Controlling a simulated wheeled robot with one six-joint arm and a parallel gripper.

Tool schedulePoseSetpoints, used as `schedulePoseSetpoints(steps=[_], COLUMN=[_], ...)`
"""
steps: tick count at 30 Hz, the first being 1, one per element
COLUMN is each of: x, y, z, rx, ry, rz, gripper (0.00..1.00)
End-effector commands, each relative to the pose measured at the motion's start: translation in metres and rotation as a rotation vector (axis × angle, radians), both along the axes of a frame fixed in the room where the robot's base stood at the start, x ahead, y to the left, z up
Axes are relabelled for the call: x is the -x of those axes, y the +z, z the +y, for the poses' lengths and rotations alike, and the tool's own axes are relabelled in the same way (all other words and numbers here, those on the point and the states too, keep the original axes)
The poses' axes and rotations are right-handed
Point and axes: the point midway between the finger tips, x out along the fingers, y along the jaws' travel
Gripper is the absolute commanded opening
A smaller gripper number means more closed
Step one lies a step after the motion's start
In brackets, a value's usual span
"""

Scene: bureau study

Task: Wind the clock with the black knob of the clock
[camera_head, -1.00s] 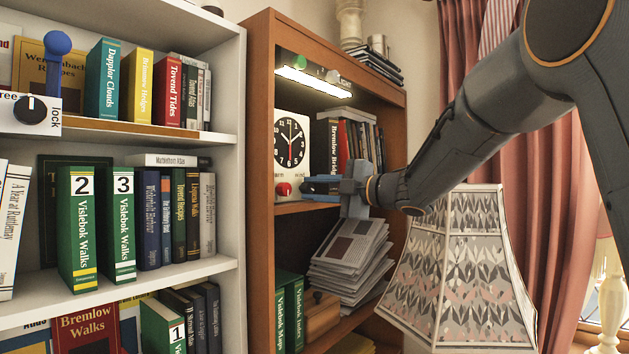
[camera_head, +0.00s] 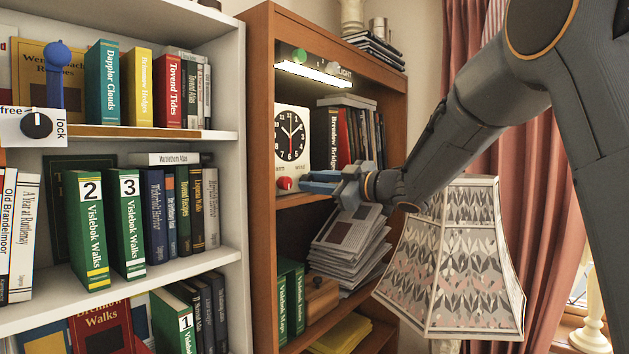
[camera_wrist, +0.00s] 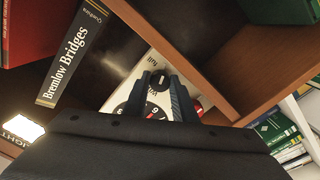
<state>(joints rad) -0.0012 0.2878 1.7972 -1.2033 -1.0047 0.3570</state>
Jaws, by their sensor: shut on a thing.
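The clock (camera_head: 291,136) is a white box with a black dial and pale hands, standing on a shelf of the brown bookcase. A red knob (camera_head: 285,183) is at its lower left. In the wrist view the black knob (camera_wrist: 160,81), with a white mark, sits between the fingers of my gripper (camera_wrist: 165,82), which is shut on it. Part of the dial (camera_wrist: 150,110) and the red knob (camera_wrist: 198,107) also show there. In the head view my gripper (camera_head: 308,182) reaches the clock's lower right from the right and hides the black knob.
Books (camera_head: 352,138) stand just right of the clock, above my gripper. Stacked papers (camera_head: 348,240) lie on the shelf below. A patterned lampshade (camera_head: 455,260) stands below my arm. A lit lamp (camera_head: 314,74) is above the clock. The white bookcase (camera_head: 235,200) is at left.

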Motion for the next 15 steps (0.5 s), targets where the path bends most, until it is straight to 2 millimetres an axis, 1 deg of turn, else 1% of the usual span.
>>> schedulePoseSetpoints(steps=[6,15], x=[0.0001,0.0002], y=[-0.0009,-0.0011], z=[0.0,0.0], rx=[-0.024,-0.028], ry=[0.0,0.0], rz=[0.033,0.038], gripper=[0.02,0.02])
